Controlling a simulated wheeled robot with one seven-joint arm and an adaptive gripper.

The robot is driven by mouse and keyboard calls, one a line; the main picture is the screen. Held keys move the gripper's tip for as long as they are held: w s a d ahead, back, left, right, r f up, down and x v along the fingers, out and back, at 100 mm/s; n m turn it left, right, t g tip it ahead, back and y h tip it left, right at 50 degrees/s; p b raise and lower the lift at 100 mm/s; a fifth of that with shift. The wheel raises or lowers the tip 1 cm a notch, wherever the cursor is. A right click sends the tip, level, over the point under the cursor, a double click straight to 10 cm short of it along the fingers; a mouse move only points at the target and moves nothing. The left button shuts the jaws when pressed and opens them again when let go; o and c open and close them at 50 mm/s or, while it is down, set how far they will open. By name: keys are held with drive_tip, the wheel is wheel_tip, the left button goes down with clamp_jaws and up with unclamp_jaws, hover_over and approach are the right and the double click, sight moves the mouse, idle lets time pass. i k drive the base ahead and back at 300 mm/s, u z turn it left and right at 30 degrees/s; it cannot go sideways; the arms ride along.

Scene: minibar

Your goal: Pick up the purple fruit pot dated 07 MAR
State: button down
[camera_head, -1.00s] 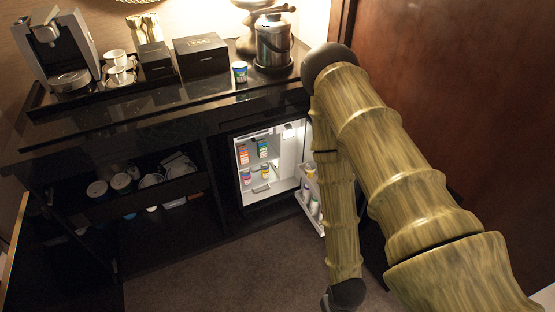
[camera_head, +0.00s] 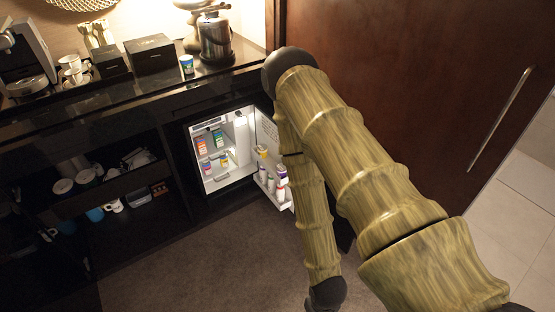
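The open lit minibar fridge (camera_head: 238,178) stands under the counter. A small purple and white pot (camera_head: 206,167) sits on its lower shelf at the left, beside another small pot (camera_head: 223,160). A second purple-looking item (camera_head: 281,171) stands in the open door rack. All are too small for me to read any date, so I cannot tell which is marked 07 MAR. My bamboo-patterned arm reaches down in front, to the right of the fridge door. My gripper is not in view.
The open fridge door (camera_head: 268,135) with its rack juts toward my arm. A yellow pot (camera_head: 262,152) and boxes (camera_head: 201,146) are also inside. A blue-green cup (camera_head: 187,65) and metal ice bucket (camera_head: 215,40) stand on the counter. Carpet before the fridge is clear.

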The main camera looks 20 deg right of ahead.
sight(281, 169)
drive_tip(key=z, duration=0.8)
drive_tip(key=i, duration=1.2)
drive_tip(key=u, duration=2.5)
drive_tip(key=k, duration=0.9)
drive_tip(key=z, duration=0.85)
